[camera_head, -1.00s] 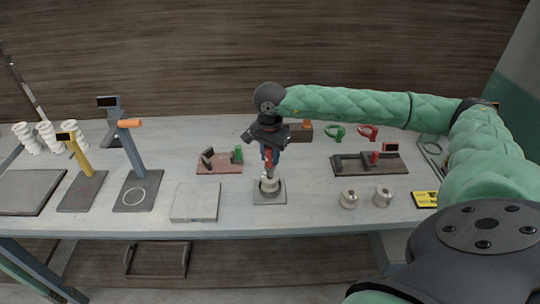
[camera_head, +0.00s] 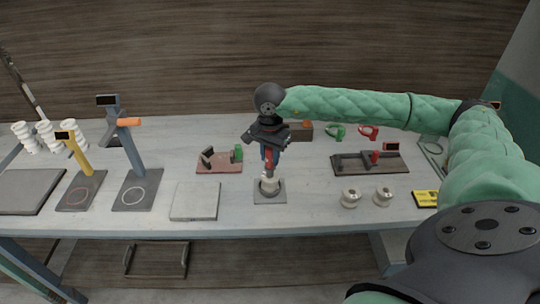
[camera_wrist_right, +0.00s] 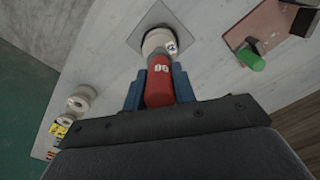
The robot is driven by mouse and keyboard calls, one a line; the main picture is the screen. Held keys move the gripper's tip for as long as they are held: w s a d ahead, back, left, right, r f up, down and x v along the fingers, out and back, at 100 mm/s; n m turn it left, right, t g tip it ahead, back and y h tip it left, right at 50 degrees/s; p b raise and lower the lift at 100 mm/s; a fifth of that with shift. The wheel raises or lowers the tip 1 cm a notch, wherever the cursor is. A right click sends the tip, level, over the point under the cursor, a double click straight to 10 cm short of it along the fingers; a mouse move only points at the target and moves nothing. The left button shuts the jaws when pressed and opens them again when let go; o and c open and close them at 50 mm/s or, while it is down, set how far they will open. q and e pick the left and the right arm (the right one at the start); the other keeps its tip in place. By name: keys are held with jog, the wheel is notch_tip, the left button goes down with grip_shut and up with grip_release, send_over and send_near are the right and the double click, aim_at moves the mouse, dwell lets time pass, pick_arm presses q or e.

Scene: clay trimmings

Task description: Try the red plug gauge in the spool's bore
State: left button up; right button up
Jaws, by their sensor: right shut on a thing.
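My right gripper (camera_head: 268,150) is shut on the red plug gauge (camera_head: 268,160), which points down over the spool (camera_head: 269,185). The spool is pale and stands on a grey square plate (camera_head: 262,198) near the front of the bench. In the right wrist view the gauge's red handle (camera_wrist_right: 158,85) sits between blue fingers (camera_wrist_right: 157,92), and its grey end meets the top of the spool (camera_wrist_right: 158,42). The bore is hidden, so I cannot tell how far the gauge's tip is in it. My left gripper is not in view.
Two more spools (camera_head: 349,198) (camera_head: 383,196) stand to the right. A pale flat plate (camera_head: 195,201) lies to the left. A reddish fixture with a green part (camera_head: 219,160) and a dark fixture (camera_head: 368,163) stand behind. Green and red rings (camera_head: 336,132) (camera_head: 368,132) lie at the back.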

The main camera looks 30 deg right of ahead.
jog(key=shift+s+f+b, duration=0.15)
jog(key=shift+f+b, duration=0.3)
jog(key=shift+b, duration=0.25)
dwell(1.4)
jog(key=shift+r, duration=0.15)
jog(key=shift+r, duration=0.55)
jog(key=shift+r+p, duration=0.4)
jog(key=shift+r, duration=1.6)
